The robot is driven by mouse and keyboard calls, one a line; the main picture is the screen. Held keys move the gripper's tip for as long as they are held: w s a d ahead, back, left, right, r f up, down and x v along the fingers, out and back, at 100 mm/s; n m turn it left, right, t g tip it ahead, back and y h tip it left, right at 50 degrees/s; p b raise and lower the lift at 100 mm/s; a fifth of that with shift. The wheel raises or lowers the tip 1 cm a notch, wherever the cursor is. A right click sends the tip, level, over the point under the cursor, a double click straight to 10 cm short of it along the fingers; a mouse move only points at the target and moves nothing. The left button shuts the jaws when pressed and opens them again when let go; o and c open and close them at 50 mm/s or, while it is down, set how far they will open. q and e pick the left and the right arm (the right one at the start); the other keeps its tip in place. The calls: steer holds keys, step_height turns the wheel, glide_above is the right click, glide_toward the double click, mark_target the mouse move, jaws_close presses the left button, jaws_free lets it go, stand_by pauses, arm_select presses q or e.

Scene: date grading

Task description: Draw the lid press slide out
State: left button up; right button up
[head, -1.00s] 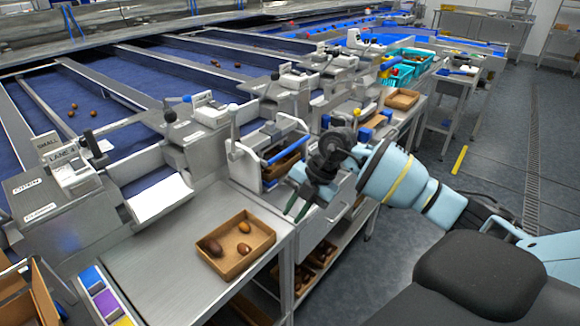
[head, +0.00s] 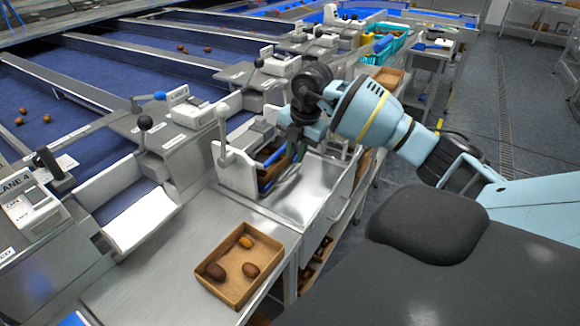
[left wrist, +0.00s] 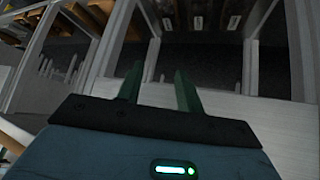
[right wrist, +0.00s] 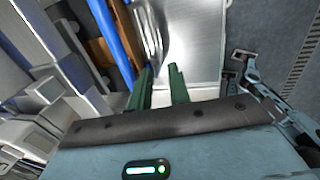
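The lid press is a white frame with upright posts (head: 222,135), left of my right gripper (head: 291,155) in the head view. Its blue bar (head: 274,157) is partly hidden by the gripper. In the right wrist view the blue bar (right wrist: 113,40) runs down toward the left finger, and I cannot tell if they touch. A brown box shows behind the bar. My right gripper (right wrist: 160,86) is open, with nothing seen between its fingers. My left gripper (left wrist: 158,92) is open and empty in the left wrist view, facing shelves under a bench; it is outside the head view.
A cardboard tray (head: 268,281) with several dates stands on the steel bench in front. A shiny steel surface (head: 318,185) lies right of the press. Lane controls with knobs stand at left. The grey floor aisle (head: 480,130) at right is clear.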

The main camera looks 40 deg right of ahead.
mark_target(289, 174)
steer(key=f, duration=0.2)
steer(key=w+f, duration=0.1)
steer(key=f, duration=0.3)
steer(key=shift+w+a+f, duration=0.2)
steer(key=shift+w+f, duration=0.05)
steer(key=shift+c, duration=0.3)
jaws_close()
